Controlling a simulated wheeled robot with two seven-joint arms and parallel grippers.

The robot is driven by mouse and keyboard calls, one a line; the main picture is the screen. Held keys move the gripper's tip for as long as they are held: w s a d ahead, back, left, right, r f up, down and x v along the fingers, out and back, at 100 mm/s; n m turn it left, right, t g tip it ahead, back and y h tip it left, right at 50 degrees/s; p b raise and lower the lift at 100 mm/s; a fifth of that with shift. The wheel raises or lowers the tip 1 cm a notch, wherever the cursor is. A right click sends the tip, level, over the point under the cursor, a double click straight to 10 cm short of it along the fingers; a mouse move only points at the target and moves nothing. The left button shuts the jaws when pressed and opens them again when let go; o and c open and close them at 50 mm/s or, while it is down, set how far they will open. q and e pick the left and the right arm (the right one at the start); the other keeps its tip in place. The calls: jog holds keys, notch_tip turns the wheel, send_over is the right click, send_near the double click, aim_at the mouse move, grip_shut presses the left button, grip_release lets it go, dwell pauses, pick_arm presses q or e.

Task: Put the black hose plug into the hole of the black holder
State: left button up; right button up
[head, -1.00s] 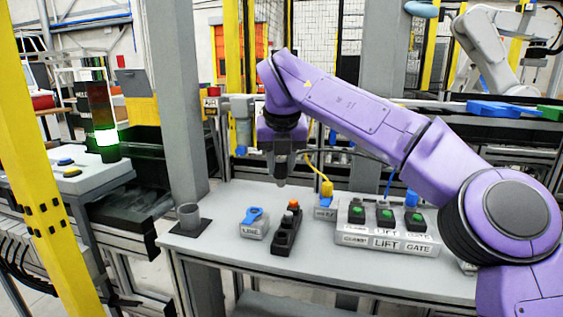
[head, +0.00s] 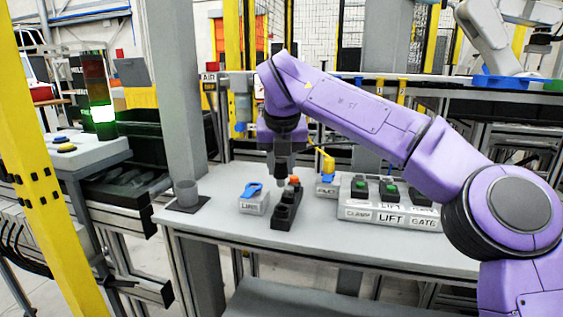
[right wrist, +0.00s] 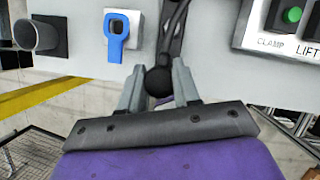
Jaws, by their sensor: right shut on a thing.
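My right gripper (head: 282,170) points down over the back part of a black block with a row of round sockets, which I take as the black holder (head: 285,218). The gripper's fingers are closed on the black hose plug, whose round dark end (right wrist: 157,81) shows between the fingertips in the right wrist view. In the head view the plug is mostly hidden by the fingers, and its tip is close to the holder. I cannot tell whether it touches. An orange-topped piece (head: 295,181) stands at the holder's far end. My left gripper is out of view.
A grey block with a blue piece (head: 252,190) stands just left of the holder. A dark grey cup on a black plate (head: 187,193) is farther left. A button box (head: 388,213) and a yellow-topped piece (head: 328,165) are to the right. The front table strip is clear.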

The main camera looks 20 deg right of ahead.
aim_at(282, 185)
jog(key=shift+f+b, duration=1.6)
jog(key=shift+f, duration=0.6)
jog(key=shift+d, duration=0.2)
jog(key=shift+f+b, duration=0.9)
jog(key=shift+f, duration=0.6)
jog(key=o, duration=1.1)
jog(key=shift+r, duration=0.15)
